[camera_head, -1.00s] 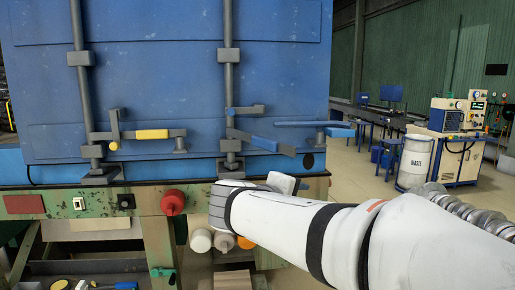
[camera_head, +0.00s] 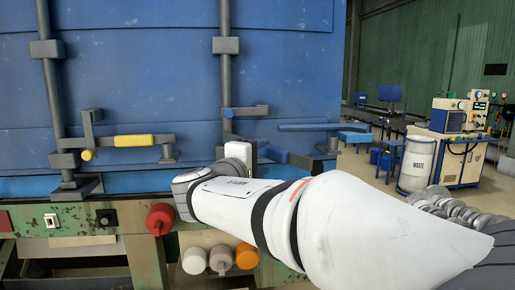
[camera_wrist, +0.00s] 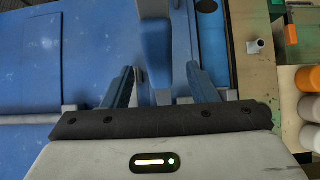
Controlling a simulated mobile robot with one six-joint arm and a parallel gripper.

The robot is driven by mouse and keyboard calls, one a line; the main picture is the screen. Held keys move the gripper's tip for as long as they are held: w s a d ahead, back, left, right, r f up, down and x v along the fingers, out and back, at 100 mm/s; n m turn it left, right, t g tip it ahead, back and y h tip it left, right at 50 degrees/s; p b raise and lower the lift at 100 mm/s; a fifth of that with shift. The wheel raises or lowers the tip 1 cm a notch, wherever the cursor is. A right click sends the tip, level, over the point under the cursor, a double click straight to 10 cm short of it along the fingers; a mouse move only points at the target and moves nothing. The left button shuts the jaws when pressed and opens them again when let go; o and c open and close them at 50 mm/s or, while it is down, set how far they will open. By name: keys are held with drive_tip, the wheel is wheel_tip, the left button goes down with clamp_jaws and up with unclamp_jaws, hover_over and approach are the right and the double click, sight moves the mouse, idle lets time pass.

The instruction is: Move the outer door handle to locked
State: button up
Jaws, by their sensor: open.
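The blue container door carries two locking handles. The right one, which I take to be the outer handle, has a blue grip (camera_head: 272,153) and stands out from the door, angled to the right. My arm covers part of it in the head view. In the wrist view its blue bar (camera_wrist: 157,58) runs between the fingers of my gripper (camera_wrist: 161,78), which are open on both sides of it. I cannot tell whether either finger touches it. The left handle with a yellow grip (camera_head: 134,140) lies level across the door.
Vertical grey lock rods (camera_head: 224,70) run up the door. Below are a green ledge, a red knob (camera_head: 160,219) and white and orange caps (camera_head: 246,256). A blue bar (camera_head: 309,127) juts out at the right. A waste drum (camera_head: 416,163) stands farther right on open floor.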

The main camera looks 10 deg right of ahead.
drive_tip(key=p+x, duration=0.2)
drive_tip(key=x, duration=0.5)
drive_tip(key=shift+w+d, duration=0.1)
drive_tip(key=shift+d, duration=0.05)
drive_tip(key=shift+c, duration=0.5)
clamp_jaws()
